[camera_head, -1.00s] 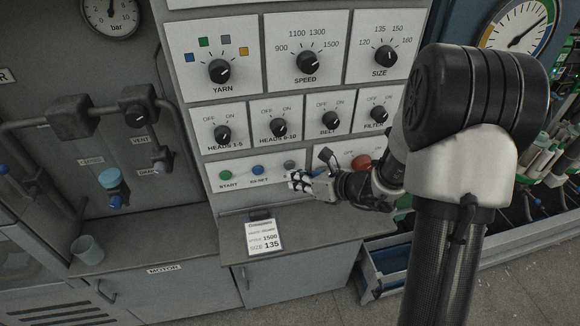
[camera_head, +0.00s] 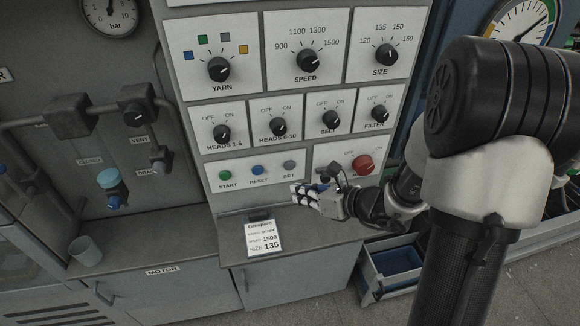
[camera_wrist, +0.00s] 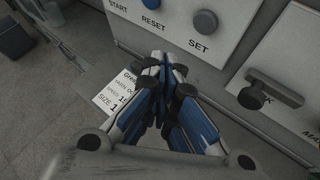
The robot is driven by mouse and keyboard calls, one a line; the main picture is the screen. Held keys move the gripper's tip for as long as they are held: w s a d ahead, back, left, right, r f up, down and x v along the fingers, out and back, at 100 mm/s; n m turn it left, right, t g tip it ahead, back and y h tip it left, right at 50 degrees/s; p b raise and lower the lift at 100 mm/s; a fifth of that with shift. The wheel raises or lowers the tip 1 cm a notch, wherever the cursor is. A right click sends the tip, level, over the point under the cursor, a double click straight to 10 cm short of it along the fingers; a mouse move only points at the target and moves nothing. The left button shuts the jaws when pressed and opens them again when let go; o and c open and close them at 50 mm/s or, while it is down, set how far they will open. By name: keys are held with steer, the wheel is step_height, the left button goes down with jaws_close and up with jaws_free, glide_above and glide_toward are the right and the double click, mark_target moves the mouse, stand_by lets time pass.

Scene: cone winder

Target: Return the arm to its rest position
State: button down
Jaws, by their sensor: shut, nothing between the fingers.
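My gripper (camera_head: 300,195) is in front of the lower part of the control panel, below the RESET and SET buttons, and touches nothing that I can see. Its fingers are shut and empty. In the wrist view, the gripper (camera_wrist: 163,62) has its fingertips together, in front of the panel's lower edge. My arm reaches in from the right of the head view and covers part of the panel's right side.
The panel carries a green START button (camera_head: 225,175), a blue RESET button (camera_head: 257,170), a grey SET button (camera_head: 289,166) and a red knob (camera_head: 363,164). A card (camera_head: 263,239) lies on the ledge below. A cup (camera_head: 87,250) stands left.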

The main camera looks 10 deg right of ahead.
stand_by(0.3)
steer(key=s+a+r+n+g, duration=0.3)
steer(key=s+a+r+n, duration=0.2)
steer(key=s+n, duration=0.25)
steer(key=s+a+r+n+g, duration=0.35)
steer(key=s+a+n, duration=0.3)
steer(key=n, duration=0.25)
steer(key=s+d+r+n+t+h+b, duration=0.1)
steer(key=s+d+r+n+h, duration=0.3)
steer(key=s+d+n+h, duration=0.3)
steer(key=s+d+n, duration=0.3)
steer(key=s+n, duration=0.1)
steer(key=n, duration=0.3)
steer(key=shift+s+d+r+n+h, duration=0.15)
steer(key=shift+s+d+n+h, duration=0.15)
steer(key=shift+d+n, duration=0.05)
